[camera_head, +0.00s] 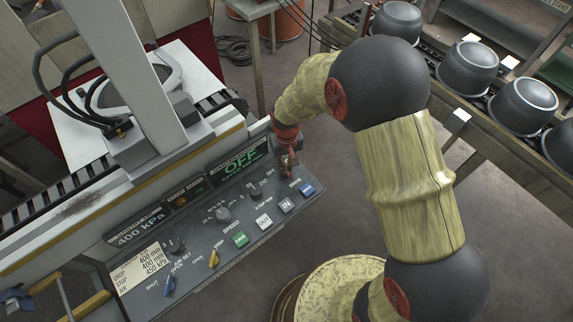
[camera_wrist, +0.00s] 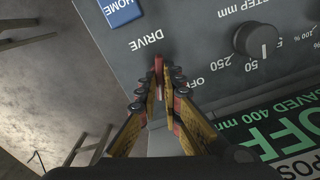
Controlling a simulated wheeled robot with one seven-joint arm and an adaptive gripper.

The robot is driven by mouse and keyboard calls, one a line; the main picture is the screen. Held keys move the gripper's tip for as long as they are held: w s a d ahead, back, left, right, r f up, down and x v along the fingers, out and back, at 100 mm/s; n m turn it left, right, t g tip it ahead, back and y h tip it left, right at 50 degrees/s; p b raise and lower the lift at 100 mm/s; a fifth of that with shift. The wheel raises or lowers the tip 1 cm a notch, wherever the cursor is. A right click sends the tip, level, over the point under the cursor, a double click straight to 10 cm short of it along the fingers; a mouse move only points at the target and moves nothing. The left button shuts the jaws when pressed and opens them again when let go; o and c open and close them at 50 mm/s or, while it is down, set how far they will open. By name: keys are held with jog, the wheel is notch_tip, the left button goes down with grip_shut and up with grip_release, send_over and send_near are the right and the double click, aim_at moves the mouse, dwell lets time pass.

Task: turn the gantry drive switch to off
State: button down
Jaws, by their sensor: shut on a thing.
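The gantry drive switch (camera_wrist: 158,64) is a small reddish knob on the dark control panel, beside the printed words DRIVE and OFF in the wrist view. My gripper (camera_wrist: 159,82) is shut on it, with a fingertip on each side. The fingers hide much of the knob, so I cannot tell which position it points to. In the head view my gripper (camera_head: 288,158) is at the far right end of the panel (camera_head: 207,262), and the switch is hidden there. A green display (camera_head: 240,165) above the panel reads OFF.
A conveyor with dark pots (camera_head: 467,68) stands at the right. Open floor lies between.

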jog(key=n+p, duration=0.1)
jog(key=n, duration=0.5)
jog(key=n+p, duration=0.1)
jog(key=n, duration=0.5)
jog(key=shift+n, duration=0.4)
dwell(0.3)
jog(key=c, duration=2)
grip_release()
jog(key=shift+o, duration=0.2)
notch_tip(320, 180, up, 12)
